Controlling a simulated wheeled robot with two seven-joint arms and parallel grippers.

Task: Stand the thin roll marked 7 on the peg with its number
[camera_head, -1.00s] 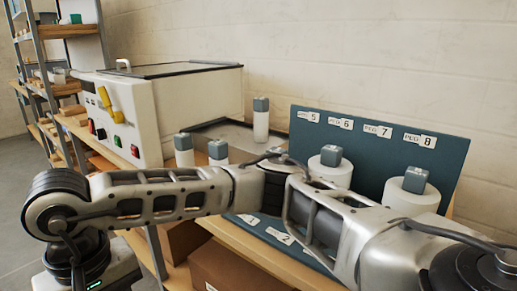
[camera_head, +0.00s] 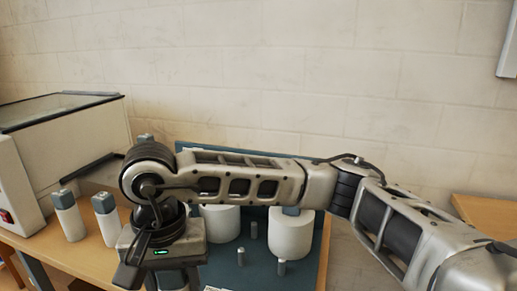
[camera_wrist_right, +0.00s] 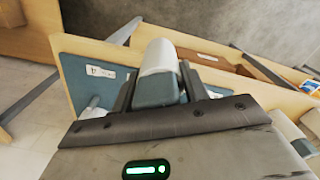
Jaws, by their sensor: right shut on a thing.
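My right gripper (camera_wrist_right: 157,88) is shut on a thin white roll (camera_wrist_right: 159,57) with a grey-blue end block. No number can be read on the roll. My arm hides the board's upper number labels. My left gripper is out of view.
Two thick white rolls, one left (camera_head: 221,224) and one right (camera_head: 290,236), stand on the board. Two thin rolls, one left (camera_head: 68,220) and one right (camera_head: 107,224), stand on the wooden bench beside the laminator (camera_head: 65,130).

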